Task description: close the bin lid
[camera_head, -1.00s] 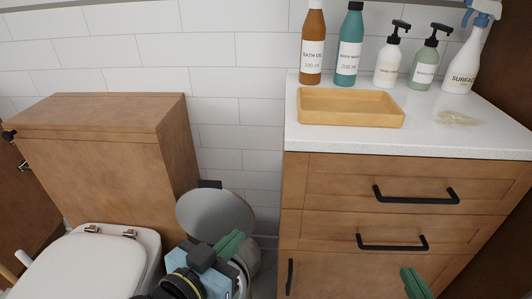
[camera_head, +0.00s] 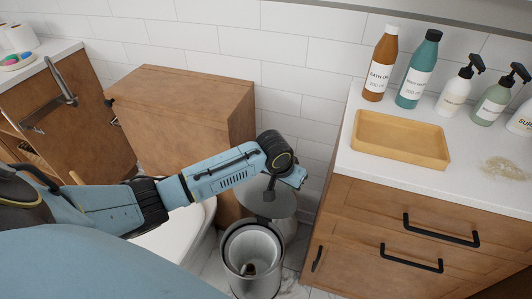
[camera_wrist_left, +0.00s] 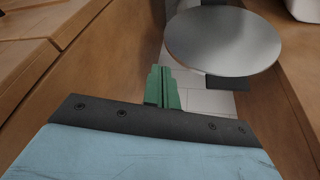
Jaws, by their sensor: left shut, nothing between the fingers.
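The bin (camera_head: 252,258) stands on the floor between the toilet and the drawer cabinet. It is open at the top, with a small brown item inside. Its round grey lid (camera_head: 285,204) is raised at the back of the bin, partly hidden by my left wrist. The lid (camera_wrist_left: 224,40) also shows in the left wrist view, ahead and to the right of the fingers. My left gripper (camera_wrist_left: 163,74) has its green fingers shut and empty, apart from the lid in the picture. In the head view my left arm reaches above the lid and its fingers are hidden. My right gripper is out of view.
A wooden drawer cabinet (camera_head: 370,205) with black handles stands right of the bin, bearing a tray (camera_head: 400,158) and several bottles. A wooden box-like unit (camera_head: 180,105) and the toilet (camera_head: 180,240) are on the left. The tiled wall is close behind.

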